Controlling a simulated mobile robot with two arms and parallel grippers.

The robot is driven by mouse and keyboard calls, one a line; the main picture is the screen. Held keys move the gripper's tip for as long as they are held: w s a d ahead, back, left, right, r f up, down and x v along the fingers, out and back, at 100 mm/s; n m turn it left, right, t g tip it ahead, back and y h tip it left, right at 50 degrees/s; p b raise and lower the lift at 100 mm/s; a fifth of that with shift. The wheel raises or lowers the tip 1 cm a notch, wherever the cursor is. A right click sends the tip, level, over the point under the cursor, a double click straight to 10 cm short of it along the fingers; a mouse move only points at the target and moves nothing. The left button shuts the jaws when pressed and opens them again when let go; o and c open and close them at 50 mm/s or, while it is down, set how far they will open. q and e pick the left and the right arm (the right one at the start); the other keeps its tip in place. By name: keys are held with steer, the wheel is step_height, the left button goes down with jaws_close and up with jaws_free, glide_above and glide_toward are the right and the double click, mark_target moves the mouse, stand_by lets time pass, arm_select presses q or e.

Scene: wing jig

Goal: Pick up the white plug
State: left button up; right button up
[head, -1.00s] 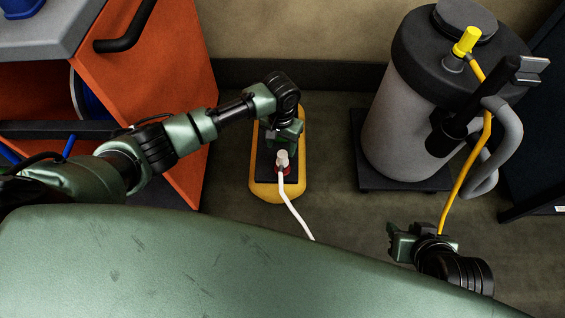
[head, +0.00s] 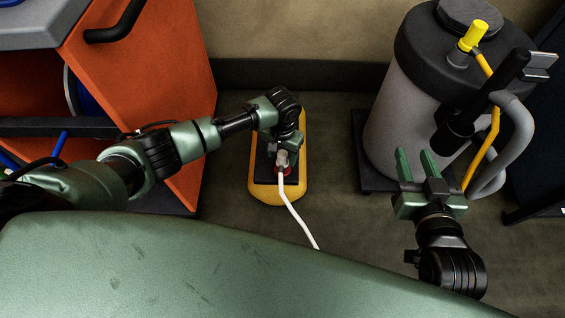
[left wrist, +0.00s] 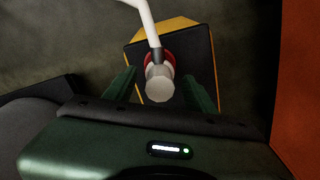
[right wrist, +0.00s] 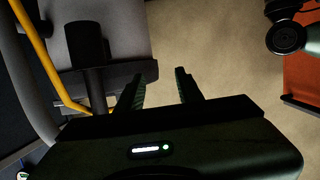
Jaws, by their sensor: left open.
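The white plug (head: 282,158) with its white cable sits upright at a red socket on the yellow and black floor unit. It also shows in the left wrist view (left wrist: 159,84), between the two fingers. My left gripper (head: 283,150) is open, its fingers on either side of the plug; whether they touch it I cannot tell. In the left wrist view the left gripper (left wrist: 160,90) shows a gap on each side. My right gripper (head: 416,160) is open and empty beside the grey tank, and it also shows in the right wrist view (right wrist: 160,85).
The yellow and black unit (head: 257,186) lies on the floor. A grey tank (head: 392,120) with a black top, a yellow hose (head: 481,150) and a grey pipe stands right. An orange cabinet (head: 150,60) stands left. A green curved surface (head: 200,265) fills the front.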

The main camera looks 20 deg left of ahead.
arm_select(q)
jaws_close()
stand_by(0.3)
steer(key=shift+r, duration=0.15)
